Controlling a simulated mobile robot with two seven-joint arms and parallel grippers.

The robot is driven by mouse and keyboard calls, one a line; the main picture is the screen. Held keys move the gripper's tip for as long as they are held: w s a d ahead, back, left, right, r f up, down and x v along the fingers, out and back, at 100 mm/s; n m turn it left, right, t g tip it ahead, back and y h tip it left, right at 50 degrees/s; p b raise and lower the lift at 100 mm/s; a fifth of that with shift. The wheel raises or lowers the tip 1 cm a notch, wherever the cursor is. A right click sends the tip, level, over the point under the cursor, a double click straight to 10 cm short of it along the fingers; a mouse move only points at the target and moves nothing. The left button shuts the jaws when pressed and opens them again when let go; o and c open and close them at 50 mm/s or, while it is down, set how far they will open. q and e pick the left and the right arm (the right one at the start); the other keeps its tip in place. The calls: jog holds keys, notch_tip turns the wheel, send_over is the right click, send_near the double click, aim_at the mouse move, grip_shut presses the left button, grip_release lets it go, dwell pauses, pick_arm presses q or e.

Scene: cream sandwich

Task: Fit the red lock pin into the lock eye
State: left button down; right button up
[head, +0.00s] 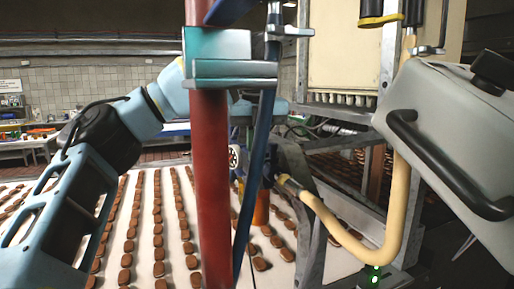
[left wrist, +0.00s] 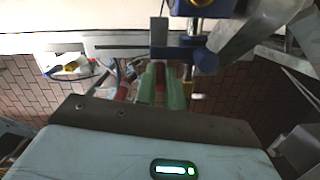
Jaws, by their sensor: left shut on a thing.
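My left arm comes in from the left in the head view and passes behind a thick red post, which hides its gripper. In the left wrist view the two green fingers of my left gripper (left wrist: 162,88) are shut on a small red piece, which looks like the red lock pin (left wrist: 160,75). Most of the pin is hidden between the fingers. A dark blue block with a metal rod stands just beyond the fingertips; I cannot tell whether it carries the lock eye. I cannot make out the lock eye in either view. My right gripper is not in view.
The red post (head: 211,180) with teal blocks stands close in front. A conveyor (head: 115,275) carries rows of brown biscuits. A cream hose (head: 395,215) curves at the right, beside a grey cover (head: 435,110) with a black handle. A metal frame stands behind.

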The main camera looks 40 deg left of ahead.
pick_arm(q)
jog(key=shift+f, duration=0.5)
jog(key=c, duration=1.5)
grip_release()
notch_tip(320, 180, up, 13)
jog(key=d, duration=0.1)
jog(key=shift+s, duration=0.45)
